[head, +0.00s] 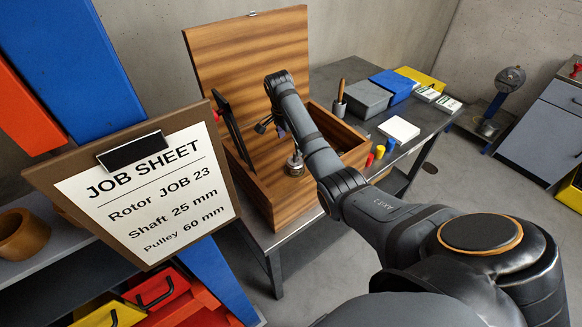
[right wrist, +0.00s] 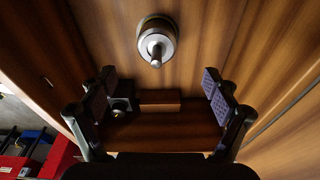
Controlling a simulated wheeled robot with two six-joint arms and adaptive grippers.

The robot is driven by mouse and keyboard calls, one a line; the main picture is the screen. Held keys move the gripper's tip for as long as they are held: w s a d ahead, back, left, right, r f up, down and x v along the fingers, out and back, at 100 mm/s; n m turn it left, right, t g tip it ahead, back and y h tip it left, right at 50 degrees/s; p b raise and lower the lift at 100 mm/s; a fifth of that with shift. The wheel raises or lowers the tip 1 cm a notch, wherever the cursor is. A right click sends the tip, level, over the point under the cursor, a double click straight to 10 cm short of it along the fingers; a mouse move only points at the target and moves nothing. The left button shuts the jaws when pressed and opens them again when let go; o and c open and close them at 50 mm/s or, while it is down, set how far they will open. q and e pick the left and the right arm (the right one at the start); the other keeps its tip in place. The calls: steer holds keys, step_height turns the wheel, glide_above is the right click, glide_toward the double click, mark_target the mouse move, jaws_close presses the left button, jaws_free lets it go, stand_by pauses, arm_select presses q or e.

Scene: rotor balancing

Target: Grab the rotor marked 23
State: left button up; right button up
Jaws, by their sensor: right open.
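The job sheet (head: 150,195) on a brown clipboard reads Rotor JOB 23, Shaft 25 mm, Pulley 60 mm. A round metal part with a projecting shaft, seemingly a rotor (head: 296,165), stands in the open wooden box (head: 262,190). It also shows in the right wrist view (right wrist: 157,42), upper middle, beyond the fingertips. No number is readable on it. My right gripper (head: 272,127) is over the box, partly hidden by its own arm. In the right wrist view its fingers (right wrist: 159,92) are apart with nothing gripped between them. My left gripper is not in view.
The box's raised lid (head: 245,50) stands behind my right arm. A dark block (right wrist: 122,98) lies near the left finger. On the bench right of the box are red and yellow cylinders, a white pad (head: 399,130), a grey case (head: 368,98) and a blue case.

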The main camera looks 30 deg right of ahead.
mark_target(296, 160)
steer(key=shift+w+f, duration=0.3)
steer(key=shift+f, duration=0.1)
steer(key=f, duration=0.2)
steer(key=f+p, duration=0.1)
steer(key=shift+s+d+f, duration=0.25)
steer(key=shift+d+f, duration=0.1)
steer(key=shift+d, duration=0.05)
steer(key=shift+f, duration=0.5)
steer(key=shift+d+f, duration=0.15)
steer(key=f, duration=0.1)
steer(key=f+p, duration=0.1)
steer(key=d+f, duration=0.1)
steer(key=shift+s+d+f+p, duration=0.1)
steer(key=shift+s+f+p, duration=0.25)
steer(key=shift+f, duration=0.05)
steer(key=shift+d+f, duration=0.1)
steer(key=shift+f, duration=0.4)
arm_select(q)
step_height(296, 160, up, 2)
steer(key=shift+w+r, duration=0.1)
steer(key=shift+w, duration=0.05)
arm_select(e)
steer(key=shift+w, duration=0.1)
steer(key=shift+c, duration=0.5)
